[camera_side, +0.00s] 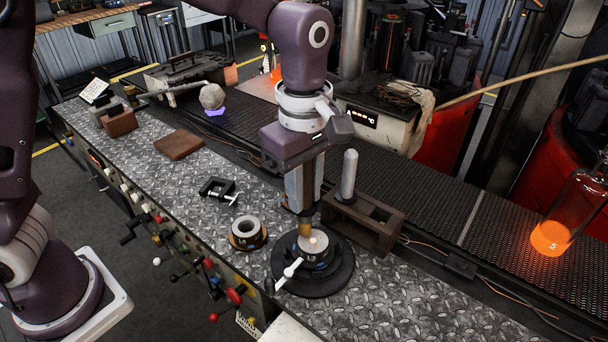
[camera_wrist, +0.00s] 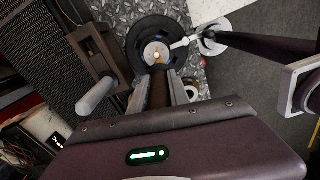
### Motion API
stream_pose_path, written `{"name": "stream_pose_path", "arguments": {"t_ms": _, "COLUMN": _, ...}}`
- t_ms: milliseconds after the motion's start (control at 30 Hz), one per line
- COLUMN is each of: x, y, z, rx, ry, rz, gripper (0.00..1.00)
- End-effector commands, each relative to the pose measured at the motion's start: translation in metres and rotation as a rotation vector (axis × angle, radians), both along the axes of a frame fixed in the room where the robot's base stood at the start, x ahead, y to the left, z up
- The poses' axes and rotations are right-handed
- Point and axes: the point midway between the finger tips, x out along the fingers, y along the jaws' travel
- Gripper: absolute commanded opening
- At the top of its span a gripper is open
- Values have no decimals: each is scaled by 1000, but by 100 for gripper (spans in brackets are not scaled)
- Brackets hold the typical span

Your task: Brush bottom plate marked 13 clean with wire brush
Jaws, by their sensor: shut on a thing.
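A grey round bottom plate (camera_side: 318,256) sits on a black round turntable (camera_side: 331,285), with a small pale knob at its centre. It also shows in the wrist view (camera_wrist: 151,50); its small mark is too blurred to read surely. My gripper (camera_side: 303,203) points straight down above the plate's back left part. It is shut on the wire brush (camera_side: 305,228), which is upright with a brass-coloured lower end. In the wrist view the dark brush (camera_wrist: 158,92) stands between the fingers. The brush's end is at the plate's top beside the knob; I cannot tell whether it touches.
A white clamp handle (camera_side: 288,272) sticks out at the turntable's left. A brown box (camera_side: 362,226) with an upright grey rod (camera_side: 349,175) stands close right of my gripper. A marked ring (camera_side: 247,230) and black clamp (camera_side: 217,190) lie left. A glowing bottle (camera_side: 560,226) is far right.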

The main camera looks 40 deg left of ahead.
Motion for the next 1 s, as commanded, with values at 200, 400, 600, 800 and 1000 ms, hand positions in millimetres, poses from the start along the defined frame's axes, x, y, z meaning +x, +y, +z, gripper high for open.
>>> {"name": "stream_pose_path", "arguments": {"t_ms": 200, "x": 0, "y": -16, "z": -9, "rx": 2, "ry": 1, "rz": -2, "gripper": 0}}
{"name": "stream_pose_path", "arguments": {"t_ms": 400, "x": 0, "y": -34, "z": -9, "rx": 1, "ry": 2, "rz": -2, "gripper": 0}}
{"name": "stream_pose_path", "arguments": {"t_ms": 600, "x": 0, "y": -28, "z": -9, "rx": 0, "ry": 2, "rz": 3, "gripper": 0}}
{"name": "stream_pose_path", "arguments": {"t_ms": 800, "x": 0, "y": -9, "z": -9, "rx": 2, "ry": 3, "rz": 2, "gripper": 0}}
{"name": "stream_pose_path", "arguments": {"t_ms": 1000, "x": 0, "y": 0, "z": -2, "rx": 0, "ry": -1, "rz": -1, "gripper": 0}}
